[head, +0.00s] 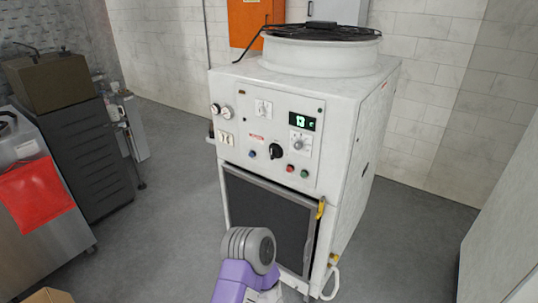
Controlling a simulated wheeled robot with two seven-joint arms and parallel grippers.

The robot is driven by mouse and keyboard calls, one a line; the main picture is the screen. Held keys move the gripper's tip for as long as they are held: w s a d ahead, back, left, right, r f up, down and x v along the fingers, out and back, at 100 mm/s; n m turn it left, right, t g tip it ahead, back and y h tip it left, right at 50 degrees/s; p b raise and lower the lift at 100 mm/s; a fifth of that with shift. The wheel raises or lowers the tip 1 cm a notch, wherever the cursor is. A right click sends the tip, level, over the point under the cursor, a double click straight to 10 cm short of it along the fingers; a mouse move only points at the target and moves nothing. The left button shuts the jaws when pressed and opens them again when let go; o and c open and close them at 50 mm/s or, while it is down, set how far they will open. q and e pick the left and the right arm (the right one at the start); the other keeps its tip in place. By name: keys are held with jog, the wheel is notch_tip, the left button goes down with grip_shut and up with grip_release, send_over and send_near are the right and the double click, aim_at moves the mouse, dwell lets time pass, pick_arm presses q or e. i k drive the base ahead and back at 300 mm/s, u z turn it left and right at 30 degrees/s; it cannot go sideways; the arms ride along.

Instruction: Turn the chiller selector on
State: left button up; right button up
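The chiller (352,150) is a white cabinet in the middle of the head view with a round black fan on top. Its front panel has a black rotary knob (276,151) at the lower centre, a grey-white rotary switch (300,145) to its right, and another light switch (263,107) near the top. I cannot read which is labelled as the selector, nor its position. A lit green display (302,122) shows digits that look like 13. A purple and grey link of my arm rises at the bottom centre, in front of the chiller's lower grille. Neither gripper shows.
A yellow handle (320,208) sticks out at the grille's right edge. Dark drawers (85,150) and a red cloth-like item (38,195) stand left. Grey floor (165,215) lies open between.

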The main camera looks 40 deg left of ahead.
aim_at(274, 152)
jog(key=k, duration=1.25)
jog(key=u, duration=0.75)
jog(key=i, duration=0.55)
jog(key=u, duration=0.85)
jog(key=i, duration=0.85)
jog(key=z, duration=0.8)
jog(key=i, duration=0.65)
jog(key=z, duration=0.7)
